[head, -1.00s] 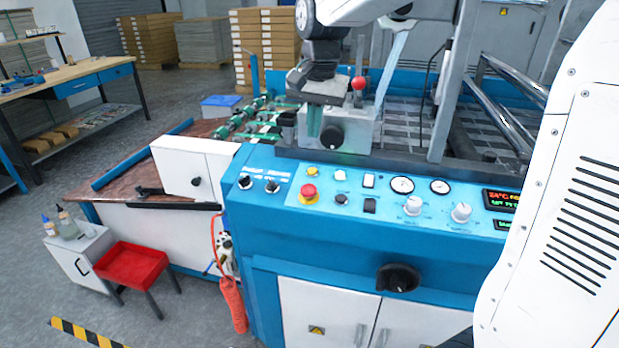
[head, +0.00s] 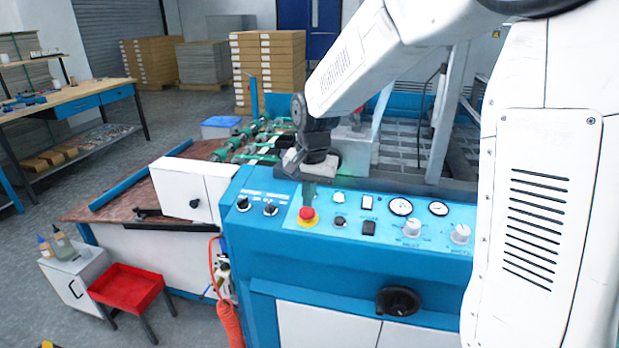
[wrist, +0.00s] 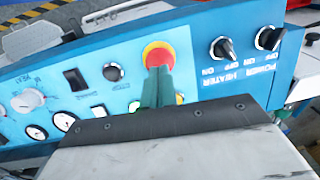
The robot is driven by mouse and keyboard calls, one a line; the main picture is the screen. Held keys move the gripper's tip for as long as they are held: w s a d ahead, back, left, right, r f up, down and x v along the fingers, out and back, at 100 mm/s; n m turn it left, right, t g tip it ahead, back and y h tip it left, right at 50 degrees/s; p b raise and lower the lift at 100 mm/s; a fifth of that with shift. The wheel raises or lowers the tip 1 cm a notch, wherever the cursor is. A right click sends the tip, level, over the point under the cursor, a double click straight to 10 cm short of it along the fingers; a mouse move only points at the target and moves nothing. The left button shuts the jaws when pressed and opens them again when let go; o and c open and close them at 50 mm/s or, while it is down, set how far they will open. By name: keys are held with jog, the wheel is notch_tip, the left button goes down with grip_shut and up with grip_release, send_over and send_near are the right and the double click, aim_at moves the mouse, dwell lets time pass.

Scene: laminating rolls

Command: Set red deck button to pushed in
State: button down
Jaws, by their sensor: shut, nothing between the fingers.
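The red deck button (head: 307,213) is a red mushroom cap on a yellow ring, on the blue sloped control panel (head: 270,225). In the wrist view the red button (wrist: 158,55) shows at the upper middle, with its lower part behind my fingers. My gripper (head: 309,196) is shut and empty, with its green fingers pointing down at the button. In the wrist view the fingertips of my gripper (wrist: 159,72) overlap the cap's edge. I cannot tell whether they touch it or how deep the cap sits.
Two black rotary switches (head: 256,207) are left of the button. A black push button (head: 340,221), a rocker switch (head: 368,228), gauges (head: 401,207) and white knobs (head: 412,228) are to its right.

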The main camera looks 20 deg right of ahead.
aim_at(309, 212)
jog(key=shift+f, duration=0.7)
notch_tip(309, 212, down, 2)
jog(key=shift+d, duration=0.1)
jog(key=shift+f, duration=0.2)
jog(key=shift+s, duration=0.1)
notch_tip(309, 212, up, 15)
jog(key=shift+s+d, duration=0.2)
jog(key=shift+s, duration=0.15)
jog(key=shift+r, duration=0.1)
